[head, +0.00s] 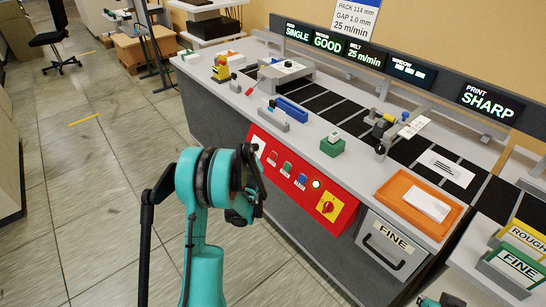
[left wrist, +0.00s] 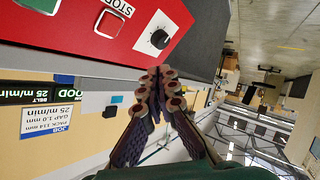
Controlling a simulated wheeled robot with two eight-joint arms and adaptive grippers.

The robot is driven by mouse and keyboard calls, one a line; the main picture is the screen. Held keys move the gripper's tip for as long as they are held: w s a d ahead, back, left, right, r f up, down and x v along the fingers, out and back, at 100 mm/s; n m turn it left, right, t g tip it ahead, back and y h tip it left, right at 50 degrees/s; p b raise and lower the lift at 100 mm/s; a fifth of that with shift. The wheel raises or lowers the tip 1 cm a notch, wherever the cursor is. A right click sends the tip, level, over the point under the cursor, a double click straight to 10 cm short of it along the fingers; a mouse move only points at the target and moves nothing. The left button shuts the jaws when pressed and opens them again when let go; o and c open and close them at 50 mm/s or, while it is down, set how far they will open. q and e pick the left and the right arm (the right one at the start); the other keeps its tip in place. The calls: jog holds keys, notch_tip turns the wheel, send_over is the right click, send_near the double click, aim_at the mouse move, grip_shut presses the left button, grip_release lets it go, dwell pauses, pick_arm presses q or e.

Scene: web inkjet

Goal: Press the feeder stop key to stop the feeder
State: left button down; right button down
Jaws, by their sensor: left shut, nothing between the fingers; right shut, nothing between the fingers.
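The red control panel (head: 303,178) is on the front of the machine bench. Near its left end is a red key (head: 273,157), which in the left wrist view (left wrist: 108,23) sits by a label reading "STOP". A green key (head: 288,168) and a blue key (head: 301,181) follow to its right. My left gripper (left wrist: 160,76) is shut and empty, its fingertips close to the panel edge by a white plate with a black knob (left wrist: 158,39). In the head view my teal arm largely hides it. My right gripper (head: 441,300) shows only partly at the bottom edge, shut and empty.
A grey drawer marked FINE (head: 390,247) is farther right. An orange tray (head: 451,224) lies on the bench.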

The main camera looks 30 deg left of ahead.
aim_at(273, 156)
pick_arm(q)
jog(key=w+d+f, duration=0.3)
jog(key=w+f, duration=0.1)
jog(key=w, duration=0.3)
jog(key=shift+b, duration=0.35)
jog(key=shift+w+f, duration=0.15)
dwell(1.2)
jog(key=shift+w+d+f, duration=0.15)
jog(key=shift+w, duration=0.1)
jog(key=shift+w+d+f, duration=0.15)
jog(key=shift+w+f, duration=0.05)
jog(key=shift+w, duration=0.15)
dwell(0.8)
jog(key=shift+s+a+r, duration=0.25)
jog(key=shift+s+r, duration=0.15)
jog(key=shift+s, duration=0.3)
